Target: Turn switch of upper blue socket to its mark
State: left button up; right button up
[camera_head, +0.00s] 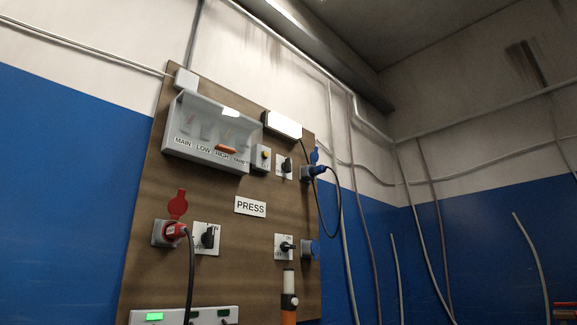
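The upper blue socket (308,171) is at the right edge of the brown wooden board, with its blue lid (314,156) raised. A blue plug (319,170) with a dark cable sits in it. Its switch (286,165) is a black rotary knob on a white plate just left of the socket. The knob looks roughly upright or tilted; the plate's marks are too small to read. Neither of my grippers shows in the head view.
A lower blue socket (310,249) with its switch (287,246) is below. A red plug (174,230) with its switch (208,237) is at left. A grey breaker box (206,130) and a PRESS sign (250,207) are on the board. An orange, black and white cylinder (289,301) stands in front.

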aim_at(286, 166)
jog(key=u, duration=0.3)
jog(key=i+l+u, duration=0.1)
jog(key=u, duration=0.3)
jog(key=l+u, duration=0.5)
jog(key=u, duration=0.25)
jog(key=l+u, duration=0.2)
jog(key=u, duration=0.2)
